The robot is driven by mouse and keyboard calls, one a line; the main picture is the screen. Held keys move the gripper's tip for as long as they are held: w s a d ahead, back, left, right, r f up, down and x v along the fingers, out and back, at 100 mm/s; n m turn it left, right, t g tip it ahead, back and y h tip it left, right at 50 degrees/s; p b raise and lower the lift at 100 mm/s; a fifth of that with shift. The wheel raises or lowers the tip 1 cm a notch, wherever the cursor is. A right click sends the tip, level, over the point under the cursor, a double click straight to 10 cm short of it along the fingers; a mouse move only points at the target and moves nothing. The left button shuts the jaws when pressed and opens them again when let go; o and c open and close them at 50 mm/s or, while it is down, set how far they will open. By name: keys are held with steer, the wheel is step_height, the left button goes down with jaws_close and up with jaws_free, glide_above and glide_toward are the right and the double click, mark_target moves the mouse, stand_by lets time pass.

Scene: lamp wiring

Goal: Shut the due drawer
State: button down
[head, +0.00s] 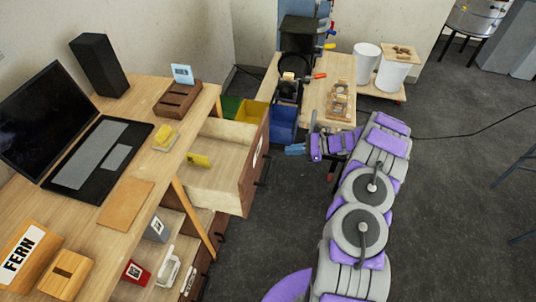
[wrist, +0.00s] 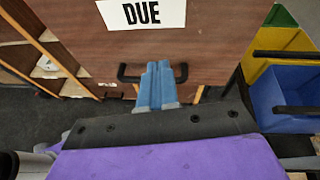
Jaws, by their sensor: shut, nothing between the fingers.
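The due drawer is pulled out from the desk; its light wooden inside and side (head: 222,168) show in the head view, with a yellow item (head: 198,160) inside. In the wrist view its dark brown front (wrist: 200,45) faces me and bears a white DUE label (wrist: 142,13). A black bar handle (wrist: 181,73) sits low on that front. My gripper (head: 294,149) is shut and empty, to the right of the drawer front in the head view. In the wrist view its blue fingers (wrist: 157,82) overlap the handle; I cannot tell whether they touch it.
Green, yellow and blue bins (head: 283,122) stand beyond the drawer, close to a low wooden table (head: 313,104). Grey floor lies open at the right.

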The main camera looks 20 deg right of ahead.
steer(key=d+f+m+t, duration=0.2)
steer(key=d+f, duration=0.3)
steer(key=d, duration=0.1)
steer(key=b, duration=0.3)
glide_toward(262, 153)
steer(key=x, duration=0.4)
steer(key=f+x, duration=0.1)
steer(key=x, duration=0.1)
steer(key=shift+w+d+f, duration=0.1)
steer(key=shift+w+d, duration=0.15)
steer(key=shift+w+a, duration=0.1)
steer(key=shift+a, duration=0.45)
steer(key=shift+d, duration=0.3)
steer(key=shift+w, duration=0.1)
steer(key=w+a, duration=0.6)
steer(key=a, duration=0.4)
steer(key=w+a, duration=0.6)
steer(key=a, duration=0.5)
steer(key=shift+a+b, duration=0.15)
steer(key=shift+b, duration=0.2)
